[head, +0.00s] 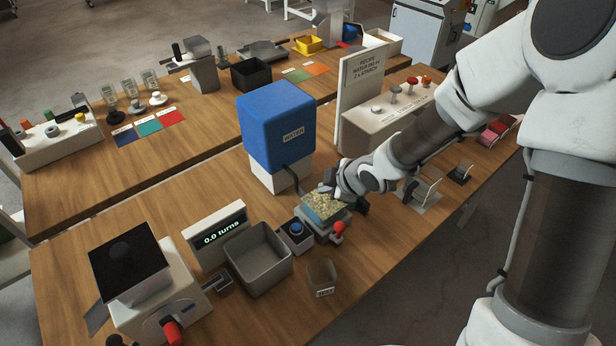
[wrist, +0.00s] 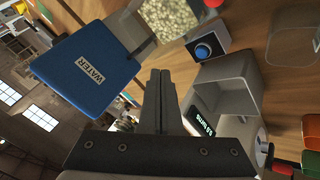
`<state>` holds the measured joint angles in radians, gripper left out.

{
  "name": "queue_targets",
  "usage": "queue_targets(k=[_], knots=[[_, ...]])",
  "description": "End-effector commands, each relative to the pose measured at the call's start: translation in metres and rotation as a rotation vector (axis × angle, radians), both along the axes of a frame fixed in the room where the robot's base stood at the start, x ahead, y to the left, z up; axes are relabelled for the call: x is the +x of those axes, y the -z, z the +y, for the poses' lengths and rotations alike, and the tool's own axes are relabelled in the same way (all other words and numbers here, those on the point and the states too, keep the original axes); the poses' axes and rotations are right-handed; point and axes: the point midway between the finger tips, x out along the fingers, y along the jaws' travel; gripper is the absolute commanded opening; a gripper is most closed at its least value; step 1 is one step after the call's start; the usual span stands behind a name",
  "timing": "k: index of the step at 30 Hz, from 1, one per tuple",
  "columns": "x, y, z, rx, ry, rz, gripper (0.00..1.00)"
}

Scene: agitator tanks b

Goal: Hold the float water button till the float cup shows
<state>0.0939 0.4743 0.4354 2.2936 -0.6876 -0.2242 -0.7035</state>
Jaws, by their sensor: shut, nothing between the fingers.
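A blue round button on a small dark box (head: 295,229) stands between the grey bin and the tray of yellowish grains; it also shows in the wrist view (wrist: 203,52). A clear cup with a small label (head: 322,277) stands near the table's front edge; its contents cannot be made out. The blue water tank labelled WATER (head: 279,124) stands behind, with a dark spout low at its front. My gripper (wrist: 161,75) is shut and empty, apart from the button. In the head view it is partly hidden by my wrist, above the grain tray's back right side.
The grain tray (head: 327,208) has a red knob at its front right. The open grey bin (head: 258,262) and a "0.0 turns" display (head: 216,237) stand left of the button. A recipe board (head: 360,90) and a switch panel (head: 388,118) stand behind my arm.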

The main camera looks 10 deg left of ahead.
Motion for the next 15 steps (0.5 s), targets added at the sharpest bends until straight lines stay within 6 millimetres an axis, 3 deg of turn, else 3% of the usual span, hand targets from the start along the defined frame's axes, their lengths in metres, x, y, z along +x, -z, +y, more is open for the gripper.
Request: queue_targets(k=[3,6,15], knots=[[-0.009,0.017,0.031,0.067,-0.114,-0.008,0.00],[-0.014,0.024,0.047,0.107,-0.174,-0.022,0.00],[-0.017,0.027,0.058,0.136,-0.214,-0.033,0.00]])
